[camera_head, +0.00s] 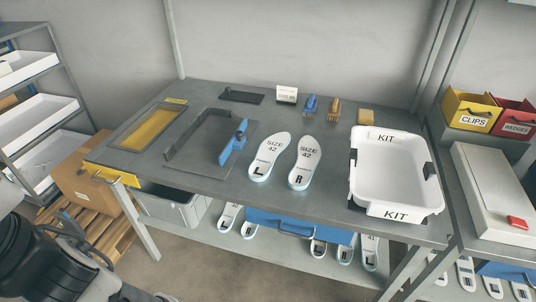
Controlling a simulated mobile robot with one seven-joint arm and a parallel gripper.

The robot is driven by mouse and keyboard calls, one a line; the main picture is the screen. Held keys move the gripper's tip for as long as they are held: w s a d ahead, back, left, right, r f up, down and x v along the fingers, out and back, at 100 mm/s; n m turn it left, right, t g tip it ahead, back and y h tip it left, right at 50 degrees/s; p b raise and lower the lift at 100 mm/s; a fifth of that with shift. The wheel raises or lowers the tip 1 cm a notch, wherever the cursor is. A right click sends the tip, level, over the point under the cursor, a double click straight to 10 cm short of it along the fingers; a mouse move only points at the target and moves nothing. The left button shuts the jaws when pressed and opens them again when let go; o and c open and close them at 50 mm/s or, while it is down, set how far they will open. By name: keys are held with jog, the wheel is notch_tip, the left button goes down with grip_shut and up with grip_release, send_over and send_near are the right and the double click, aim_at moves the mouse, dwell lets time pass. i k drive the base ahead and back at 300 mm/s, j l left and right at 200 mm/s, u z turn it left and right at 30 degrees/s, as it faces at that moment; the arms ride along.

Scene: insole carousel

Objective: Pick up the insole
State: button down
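Two white insoles with pale blue edges lie side by side on the grey workbench (215,178), both printed "SIZE 42". The left insole (270,155) is marked L and the right insole (303,160) is marked R. They lie flat and apart from each other, with nothing on top of them. More insoles (229,216) show on the shelf below the bench, partly hidden by the bench edge. Part of my arm shows dark at the lower left. My gripper is not in view.
An empty white KIT tray (425,205) stands at the bench's right end. A dark fixture with a blue handle (233,146) lies left of the insoles. Brushes (334,108), a small sign (287,94) and a yellow block (365,116) are behind.

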aim_at(259, 170)
jog(key=i+l+u, duration=0.3)
jog(key=l, duration=0.3)
jog(key=i+l+u, duration=0.35)
jog(key=l, duration=0.3)
